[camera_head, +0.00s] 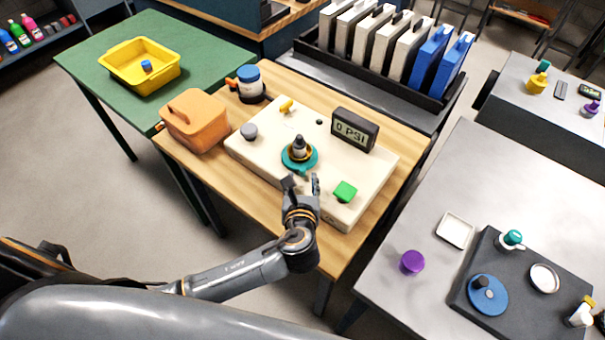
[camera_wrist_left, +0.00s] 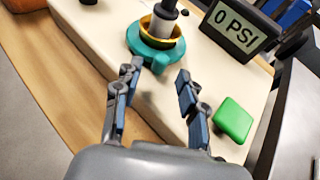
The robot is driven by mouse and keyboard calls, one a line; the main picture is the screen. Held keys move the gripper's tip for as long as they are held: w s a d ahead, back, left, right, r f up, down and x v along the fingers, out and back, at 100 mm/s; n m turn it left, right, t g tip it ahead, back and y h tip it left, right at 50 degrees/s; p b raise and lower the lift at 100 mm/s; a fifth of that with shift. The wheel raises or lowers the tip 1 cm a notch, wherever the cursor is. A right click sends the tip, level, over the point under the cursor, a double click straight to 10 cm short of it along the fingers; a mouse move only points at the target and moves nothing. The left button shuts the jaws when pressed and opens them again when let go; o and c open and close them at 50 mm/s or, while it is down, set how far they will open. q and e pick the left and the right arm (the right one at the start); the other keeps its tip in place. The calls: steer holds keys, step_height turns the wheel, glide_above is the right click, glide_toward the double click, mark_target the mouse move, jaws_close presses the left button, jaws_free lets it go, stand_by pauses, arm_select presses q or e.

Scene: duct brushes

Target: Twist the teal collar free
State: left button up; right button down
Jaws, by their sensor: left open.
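The teal collar (camera_head: 312,162) sits on a cream panel (camera_head: 262,160), around a gold ring and a dark upright stem (camera_head: 298,146). In the left wrist view the collar (camera_wrist_left: 149,55) is at the top centre, with a small lug on its near side. My left gripper (camera_head: 302,182) is open and empty, just in front of the collar on its near side. In the left wrist view its fingertips (camera_wrist_left: 158,72) are apart, with the left one close to the lug; I cannot tell whether they touch. My right gripper is not in view.
A display (camera_head: 354,129) reading "0 PSI" stands behind right of the collar. A green block (camera_head: 345,191) is right of my gripper. A grey knob (camera_head: 249,131) and yellow handle (camera_head: 286,105) are on the panel. An orange box (camera_head: 195,122) is left.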

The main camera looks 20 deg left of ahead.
mark_target(310, 168)
arm_select(q)
steer(key=shift+x, duration=1.45)
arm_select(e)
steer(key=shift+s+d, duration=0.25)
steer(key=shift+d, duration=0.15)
arm_select(q)
steer(key=shift+c, duration=0.4)
jaws_close()
steer(key=shift+w+d+r+n+g+y+p, duration=0.2)
steer(key=shift+d+n+g+y+p, duration=0.1)
steer(key=shift+d+n+y+p, duration=0.45)
steer(key=shift+w+d+f+n+g+y, duration=0.15)
steer(key=shift+w+n+g+y, duration=0.1)
steer(key=shift+n+y, duration=0.25)
steer(key=shift+w+d+r+n+g+y, duration=0.15)
steer(key=shift+n+g+y, duration=0.15)
steer(key=shift+y, duration=0.25)
steer(key=shift+w+d+f+n+g+y, duration=0.2)
steer(key=shift+n+g+y, duration=0.05)
steer(key=shift+n+y, duration=0.5)
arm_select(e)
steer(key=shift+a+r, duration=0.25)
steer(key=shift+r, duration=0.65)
arm_select(q)
steer(key=shift+o, duration=0.4)
jaws_free()
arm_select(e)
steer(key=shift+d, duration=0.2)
